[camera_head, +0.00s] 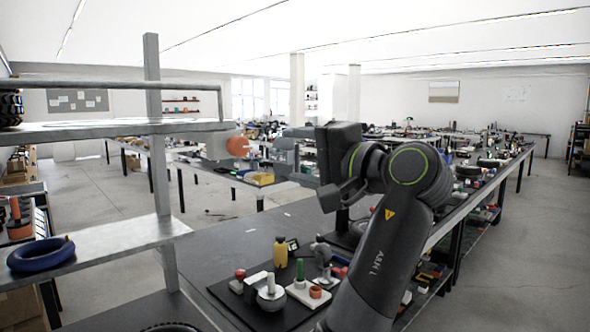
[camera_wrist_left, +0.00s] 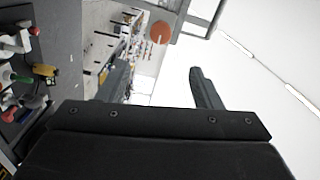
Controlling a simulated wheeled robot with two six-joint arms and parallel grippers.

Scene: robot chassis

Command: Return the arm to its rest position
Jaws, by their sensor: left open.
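My left arm (camera_head: 385,240) rises from the bottom of the head view and bends at an elbow-like joint with green rings. My left gripper (camera_head: 338,160) is at the upper left end of this arm, above the table's edge. My right gripper is in neither view.
A metal shelf (camera_head: 100,245) with a blue ring (camera_head: 40,254) stands left.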

